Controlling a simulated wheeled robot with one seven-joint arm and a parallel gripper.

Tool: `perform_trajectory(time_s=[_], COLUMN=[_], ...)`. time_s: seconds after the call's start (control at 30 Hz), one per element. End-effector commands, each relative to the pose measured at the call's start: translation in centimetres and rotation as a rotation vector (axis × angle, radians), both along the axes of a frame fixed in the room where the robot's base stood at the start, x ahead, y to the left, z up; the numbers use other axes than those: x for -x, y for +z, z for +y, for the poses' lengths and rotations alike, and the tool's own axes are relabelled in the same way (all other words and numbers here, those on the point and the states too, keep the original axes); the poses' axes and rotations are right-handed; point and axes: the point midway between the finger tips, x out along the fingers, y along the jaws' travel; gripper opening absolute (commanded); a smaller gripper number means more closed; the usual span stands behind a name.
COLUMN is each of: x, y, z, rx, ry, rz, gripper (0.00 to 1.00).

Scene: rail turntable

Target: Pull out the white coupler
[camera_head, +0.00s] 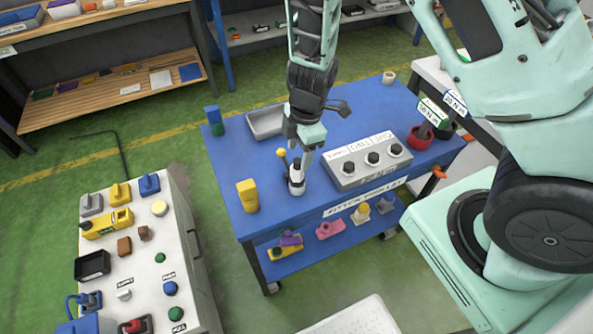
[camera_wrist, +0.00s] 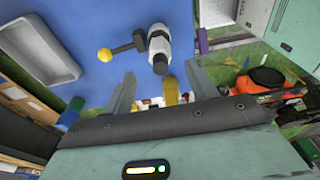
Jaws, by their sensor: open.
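The white coupler (camera_head: 296,186) stands on the blue bench (camera_head: 230,170) in the head view, with a dark band and a dark top end. A lever with a yellow ball (camera_head: 281,153) rises beside it. My gripper (camera_head: 304,160) points down just above and close to the coupler, partly covering its top. In the wrist view the coupler (camera_wrist: 159,42) and the yellow ball lever (camera_wrist: 104,54) lie beyond my fingertips (camera_wrist: 160,70). The fingers are apart, with nothing held between them. I cannot tell whether a finger touches the coupler.
A grey box with several black knobs (camera_head: 347,176) stands right of the coupler. A yellow block (camera_head: 247,195) stands to the left and a grey tray (camera_head: 263,122) behind. A white cabinet (camera_head: 195,270) stands front left.

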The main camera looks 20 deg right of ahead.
Motion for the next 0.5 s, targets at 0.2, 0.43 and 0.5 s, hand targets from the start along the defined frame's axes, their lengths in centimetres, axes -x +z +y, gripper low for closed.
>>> perform_trajectory(time_s=[0.2, 0.43, 0.5], x=[0.1, 0.0, 0.0], y=[-4.3, -6.5, -6.7], z=[0.4, 0.7, 0.8], rx=[-0.001, -0.001, 0.0], ry=[-0.004, -0.002, -0.001], rz=[0.003, 0.001, 0.001], gripper=[0.57, 0.57, 0.57])
